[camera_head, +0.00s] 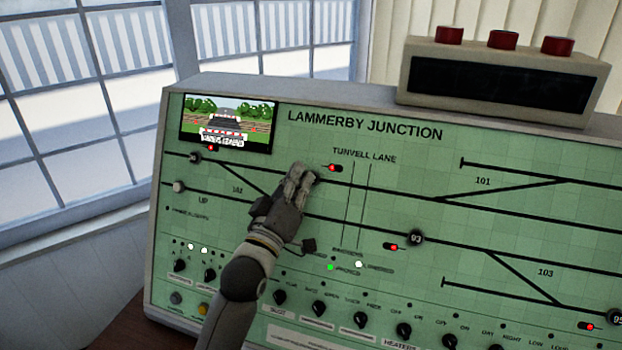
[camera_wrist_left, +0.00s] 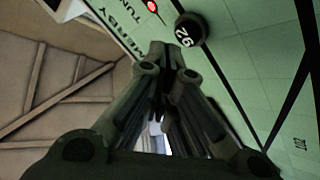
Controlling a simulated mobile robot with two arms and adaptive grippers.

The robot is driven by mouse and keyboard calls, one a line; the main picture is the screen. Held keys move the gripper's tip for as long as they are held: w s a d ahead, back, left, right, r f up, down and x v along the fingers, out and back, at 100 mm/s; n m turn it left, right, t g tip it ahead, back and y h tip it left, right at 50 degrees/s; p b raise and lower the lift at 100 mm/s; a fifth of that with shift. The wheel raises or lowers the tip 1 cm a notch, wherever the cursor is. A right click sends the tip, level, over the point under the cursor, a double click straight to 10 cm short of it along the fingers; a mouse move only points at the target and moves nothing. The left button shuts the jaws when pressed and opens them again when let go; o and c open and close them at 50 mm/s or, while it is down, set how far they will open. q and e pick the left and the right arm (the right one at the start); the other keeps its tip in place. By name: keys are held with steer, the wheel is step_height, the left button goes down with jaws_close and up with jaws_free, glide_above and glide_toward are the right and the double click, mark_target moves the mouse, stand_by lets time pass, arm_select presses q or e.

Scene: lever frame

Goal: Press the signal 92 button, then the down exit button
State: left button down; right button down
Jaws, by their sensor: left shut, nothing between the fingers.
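My left gripper (camera_head: 302,172) is shut and empty, its fingertips in front of the green panel (camera_head: 420,165) just left of a red lamp (camera_head: 334,168) under "TUNVELL LANE". The signal 92 button (camera_wrist_left: 188,30) is a black round knob marked 92 in the left wrist view. It lies just beyond the closed fingertips (camera_wrist_left: 168,55); I cannot tell whether they touch. In the head view the gripper largely hides it. At the panel's left, a round button (camera_head: 195,157) sits on the upper track line, its label unreadable. A pale button (camera_head: 179,187) sits below, near "UP".
A screen (camera_head: 228,122) is set in the panel's upper left. A box with red buttons (camera_head: 502,40) stands on top. Button 93 (camera_head: 416,237) is to the right. Several black knobs (camera_head: 319,308) line the lower edge. My right gripper is out of view.

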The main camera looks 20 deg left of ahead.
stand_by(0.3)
arm_select(q)
steer(key=shift+w+f, duration=0.15)
steer(key=shift+w, duration=0.2)
steer(key=shift+w+f, duration=0.25)
steer(key=shift+w, duration=0.15)
stand_by(0.7)
stand_by(0.3)
steer(key=shift+s+r+p, duration=0.4)
steer(key=shift+s+p, duration=0.15)
steer(key=shift+s, duration=0.25)
